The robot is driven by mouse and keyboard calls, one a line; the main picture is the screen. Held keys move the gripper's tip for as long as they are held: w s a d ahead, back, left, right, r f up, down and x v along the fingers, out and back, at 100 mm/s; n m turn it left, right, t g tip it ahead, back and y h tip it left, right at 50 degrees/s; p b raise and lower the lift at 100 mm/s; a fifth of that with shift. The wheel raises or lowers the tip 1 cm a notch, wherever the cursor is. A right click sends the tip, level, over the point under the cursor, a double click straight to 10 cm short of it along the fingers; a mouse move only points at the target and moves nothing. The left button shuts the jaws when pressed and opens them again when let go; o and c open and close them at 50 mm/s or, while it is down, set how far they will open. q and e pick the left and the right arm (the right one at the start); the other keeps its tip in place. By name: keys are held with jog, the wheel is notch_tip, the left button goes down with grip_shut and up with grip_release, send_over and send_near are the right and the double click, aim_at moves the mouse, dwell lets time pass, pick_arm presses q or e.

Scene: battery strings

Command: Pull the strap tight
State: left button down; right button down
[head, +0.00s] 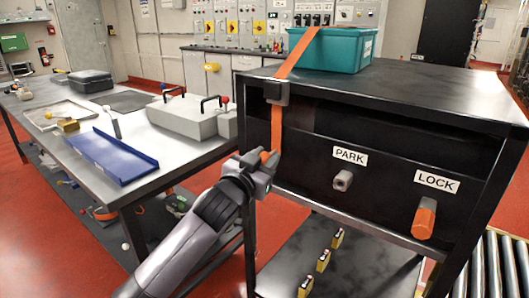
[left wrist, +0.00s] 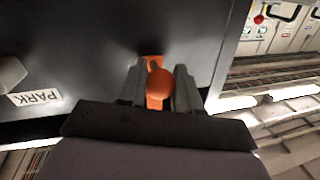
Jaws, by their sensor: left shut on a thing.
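An orange strap (head: 277,122) comes over a teal box (head: 336,50) on the black cart's top (head: 400,86). It runs through a dark buckle (head: 276,92) at the top edge and hangs down the front panel. My left gripper (head: 264,160) is at the strap's lower end, below the buckle. In the left wrist view its two fingers (left wrist: 159,88) are shut around the orange, rounded strap end (left wrist: 160,84), with a bit of strap showing behind it. My right gripper is in neither view.
The cart's front carries a grey PARK peg (head: 342,181) and an orange LOCK handle (head: 424,219). Several small yellow-topped items (head: 322,262) stand on the lower shelf. A bench at left holds a blue tray (head: 110,157) and a grey case (head: 183,116). Red floor lies between them.

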pick_arm(q)
jog(key=shift+f, duration=0.15)
jog(key=c, duration=0.8)
grip_release()
jog(key=shift+c, duration=0.2)
jog(key=shift+p+v, duration=0.4)
jog(key=shift+v, duration=3.2)
